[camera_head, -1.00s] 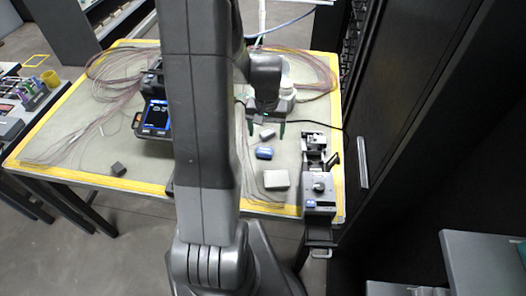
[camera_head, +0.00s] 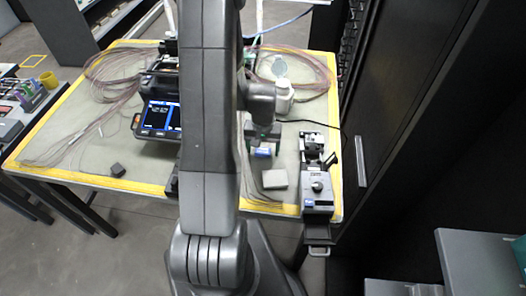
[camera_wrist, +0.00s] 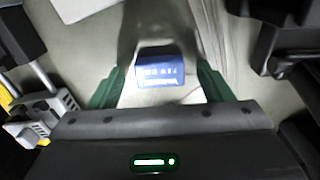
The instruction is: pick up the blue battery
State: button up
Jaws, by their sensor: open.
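My gripper (camera_wrist: 160,84) is open, with one green finger on each side of the battery and a visible gap to each. In the head view my gripper (camera_head: 262,138) is low over the battery, and the forearm and wrist hide part of the mat around it.
The light grey block (camera_head: 275,179) lies close to the battery. A grey device (camera_head: 318,188) stands to the right, and a splicer with a lit screen (camera_head: 159,117) to the left. A white bottle (camera_head: 284,97) stands behind. Thin fibres (camera_head: 75,140) spread over the mat. A small dark block (camera_head: 117,170) lies front left.

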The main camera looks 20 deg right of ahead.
jog(key=c, duration=1.1)
jog(key=shift+r, duration=0.1)
